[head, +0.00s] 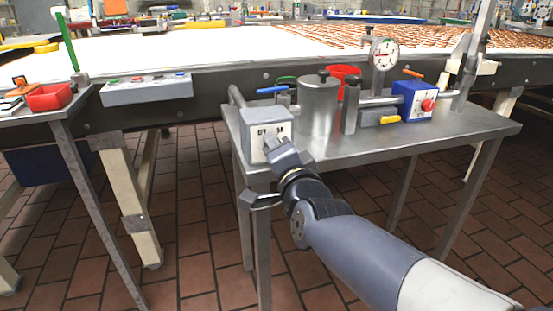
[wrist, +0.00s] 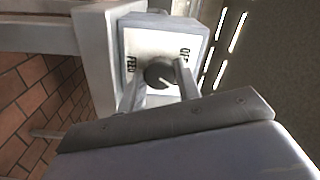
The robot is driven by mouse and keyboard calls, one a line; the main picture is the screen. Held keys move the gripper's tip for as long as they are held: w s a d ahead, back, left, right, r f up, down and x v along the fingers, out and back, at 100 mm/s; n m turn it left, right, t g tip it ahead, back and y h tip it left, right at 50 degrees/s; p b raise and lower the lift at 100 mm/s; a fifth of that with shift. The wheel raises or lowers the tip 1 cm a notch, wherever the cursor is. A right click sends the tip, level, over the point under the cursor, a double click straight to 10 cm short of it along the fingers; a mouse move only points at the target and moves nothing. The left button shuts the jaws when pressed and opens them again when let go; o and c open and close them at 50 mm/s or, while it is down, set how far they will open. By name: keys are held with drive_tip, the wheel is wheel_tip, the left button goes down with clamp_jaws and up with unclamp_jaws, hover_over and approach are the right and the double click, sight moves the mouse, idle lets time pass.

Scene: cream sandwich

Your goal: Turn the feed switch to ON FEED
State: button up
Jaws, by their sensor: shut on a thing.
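The feed switch is a grey box (head: 252,150) with a white face at the near left corner of the steel side table. In the wrist view its box (wrist: 136,22) carries a dark round knob (wrist: 158,72), with OFF lettered at the right and FEED at the left. My gripper (head: 273,142) reaches the box face from the front. In the wrist view my gripper (wrist: 157,77) has one finger on each side of the knob and is shut on it. A pale line shows on the knob, but I cannot tell clearly which label it points to.
On the steel table (head: 440,135) stand a metal cylinder (head: 318,105), a blue-handled valve (head: 272,90), a round gauge (head: 384,54) and a blue box (head: 412,98) with a red knob. A long white conveyor (head: 200,58) runs behind. Open tiled floor lies in front.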

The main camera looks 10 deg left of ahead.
idle(0.4)
drive_tip(key=o, duration=1)
drive_tip(key=shift+p+v, duration=1.35)
drive_tip(key=shift+v, duration=4.05)
drive_tip(key=shift+w, duration=0.1)
